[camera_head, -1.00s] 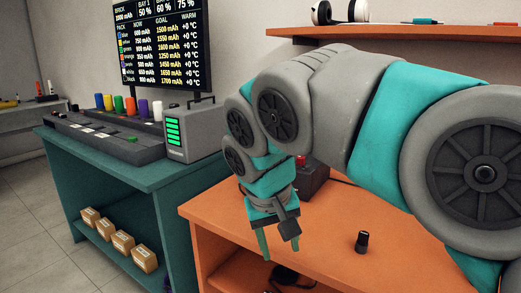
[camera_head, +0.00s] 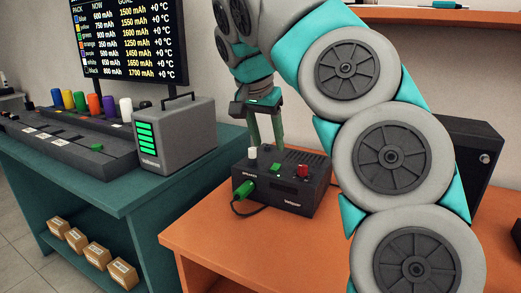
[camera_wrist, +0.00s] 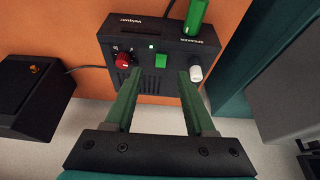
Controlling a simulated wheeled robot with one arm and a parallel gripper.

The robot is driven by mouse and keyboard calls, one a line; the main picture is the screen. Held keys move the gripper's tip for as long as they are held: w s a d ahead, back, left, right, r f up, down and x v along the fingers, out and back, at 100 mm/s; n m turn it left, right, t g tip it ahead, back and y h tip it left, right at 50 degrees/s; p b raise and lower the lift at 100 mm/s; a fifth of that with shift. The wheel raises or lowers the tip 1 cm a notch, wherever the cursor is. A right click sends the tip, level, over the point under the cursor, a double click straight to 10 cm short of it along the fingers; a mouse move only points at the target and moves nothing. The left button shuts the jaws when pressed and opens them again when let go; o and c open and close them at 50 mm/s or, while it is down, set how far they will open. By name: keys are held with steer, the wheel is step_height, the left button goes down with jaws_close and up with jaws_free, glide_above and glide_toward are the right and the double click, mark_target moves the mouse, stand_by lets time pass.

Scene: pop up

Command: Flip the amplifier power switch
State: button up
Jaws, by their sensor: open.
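The amplifier (camera_head: 310,200) is a dark box on the orange table. Its top carries a small green switch (camera_head: 276,168), a red knob (camera_head: 303,171) and a white knob (camera_head: 252,153). A green plug (camera_head: 241,191) with a black cable sits in its front. My gripper (camera_head: 266,146) points down over the back of the amplifier, open and empty. In the wrist view, the green switch (camera_wrist: 161,60) shows between and just beyond the two green fingers (camera_wrist: 158,76). The red knob (camera_wrist: 123,60) lies by the left finger and the white knob (camera_wrist: 195,73) by the right. No contact is visible.
A grey battery-like box (camera_head: 175,140) and a console with coloured cylinders (camera_head: 60,140) stand on the teal bench to the left. A dark box (camera_head: 470,140) stands behind my arm at right. The orange table (camera_head: 200,240) is clear in front of the amplifier.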

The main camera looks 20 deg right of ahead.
mark_target(274, 168)
steer(key=shift+w+x, duration=0.2)
steer(key=shift+x, duration=3.75)
steer(key=shift+c, duration=0.2)
jaws_close()
steer(key=shift+r, duration=0.1)
